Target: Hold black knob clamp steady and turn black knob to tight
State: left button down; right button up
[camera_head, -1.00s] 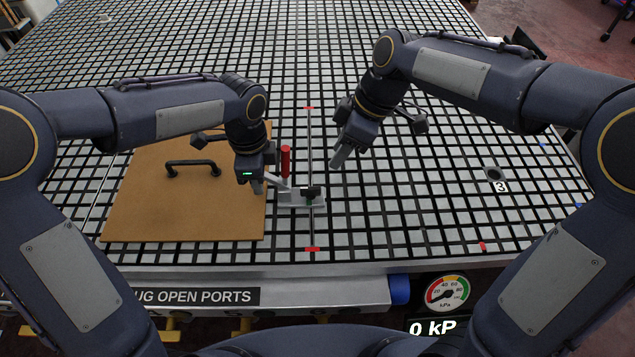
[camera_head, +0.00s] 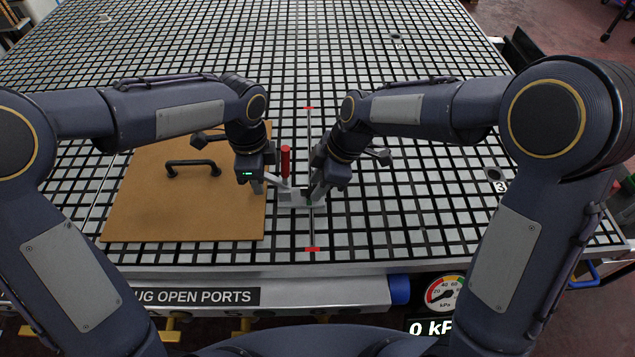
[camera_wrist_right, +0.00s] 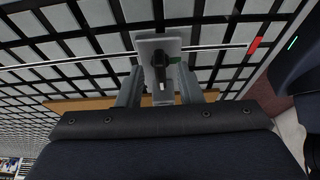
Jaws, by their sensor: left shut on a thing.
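The black knob clamp (camera_head: 287,197) is a grey metal piece with an upright red handle (camera_head: 286,163), standing at the right edge of the brown board. My left gripper (camera_head: 260,186) is shut on the clamp's left side; its exact grip point is hard to see. My right gripper (camera_head: 311,193) is at the clamp's right end and covers most of the black knob in the head view. In the right wrist view the black knob (camera_wrist_right: 159,64) sits on the pale clamp plate (camera_wrist_right: 148,47). My right gripper's fingers (camera_wrist_right: 159,88) are apart, one on either side of it.
The brown board (camera_head: 190,215) with a black handle (camera_head: 192,165) lies left of the clamp. A thin rail (camera_head: 309,135) with red end marks runs along the grid table. A pressure gauge (camera_head: 441,293) is at the front edge. The grid right of the clamp is largely clear.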

jog(key=shift+a+f, duration=0.15)
jog(key=shift+f, duration=0.15)
grip_shut()
